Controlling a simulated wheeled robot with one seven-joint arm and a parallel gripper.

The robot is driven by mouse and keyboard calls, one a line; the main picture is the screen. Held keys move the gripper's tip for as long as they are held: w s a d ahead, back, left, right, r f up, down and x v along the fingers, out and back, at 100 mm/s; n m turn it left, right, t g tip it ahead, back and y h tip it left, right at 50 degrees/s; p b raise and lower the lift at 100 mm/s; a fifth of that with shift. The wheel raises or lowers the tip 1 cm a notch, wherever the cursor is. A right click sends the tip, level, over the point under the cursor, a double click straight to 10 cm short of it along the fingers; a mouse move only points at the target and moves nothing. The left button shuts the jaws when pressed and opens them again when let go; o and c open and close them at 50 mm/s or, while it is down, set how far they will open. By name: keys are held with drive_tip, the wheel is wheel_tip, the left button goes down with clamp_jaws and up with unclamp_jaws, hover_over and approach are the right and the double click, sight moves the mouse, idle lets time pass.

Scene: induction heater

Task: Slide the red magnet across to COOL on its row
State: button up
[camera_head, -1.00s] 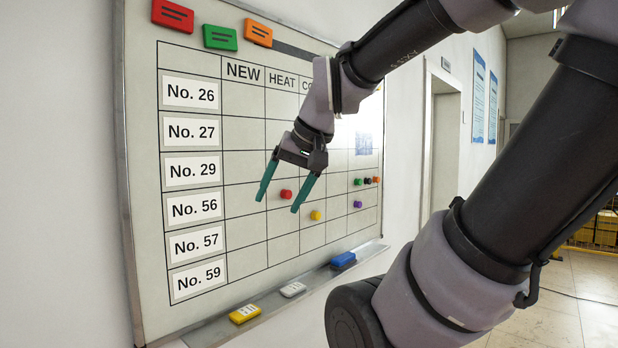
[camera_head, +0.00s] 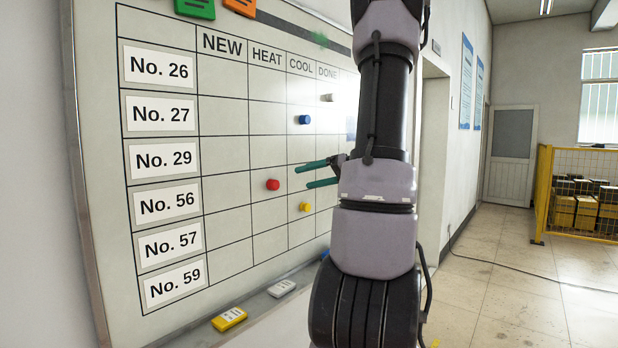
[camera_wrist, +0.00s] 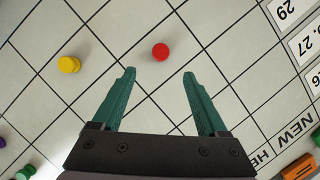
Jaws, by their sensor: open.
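The red magnet (camera_head: 272,185) sits on the whiteboard in the HEAT column of the No. 56 row. It also shows in the wrist view (camera_wrist: 160,51), just beyond and between my fingertips. My gripper (camera_head: 306,177) is open and empty, its two green fingers pointing left toward the red magnet in the head view. In the wrist view my gripper (camera_wrist: 160,73) has its fingers spread on either side of the magnet's line, apart from it. The COOL heading (camera_head: 300,65) is one column right of HEAT. The No. 56 COOL cell is partly behind my fingers.
A yellow magnet (camera_head: 305,207) is one row lower under COOL, also in the wrist view (camera_wrist: 68,64). A blue magnet (camera_head: 304,119) is higher up under COOL. A tray below holds a yellow eraser (camera_head: 229,319) and a white one (camera_head: 282,289). My arm hides the board's right part.

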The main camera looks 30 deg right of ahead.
sight(277, 184)
drive_tip(key=x, duration=1)
drive_tip(key=shift+w+a, duration=0.2)
drive_tip(key=shift+a, duration=0.05)
clamp_jaws()
drive_tip(key=shift+w+d+r, duration=0.1)
drive_tip(key=shift+w+d, duration=0.8)
drive_tip(key=shift+d, duration=1.5)
drive_tip(key=shift+w+d, duration=0.85)
drive_tip(key=shift+d, duration=1.6)
drive_tip(key=shift+w+d+r, duration=0.1)
drive_tip(key=shift+w+d, duration=0.8)
drive_tip(key=shift+d, duration=1.5)
drive_tip(key=shift+c, duration=0.2)
unclamp_jaws()
drive_tip(key=shift+w, duration=0.1)
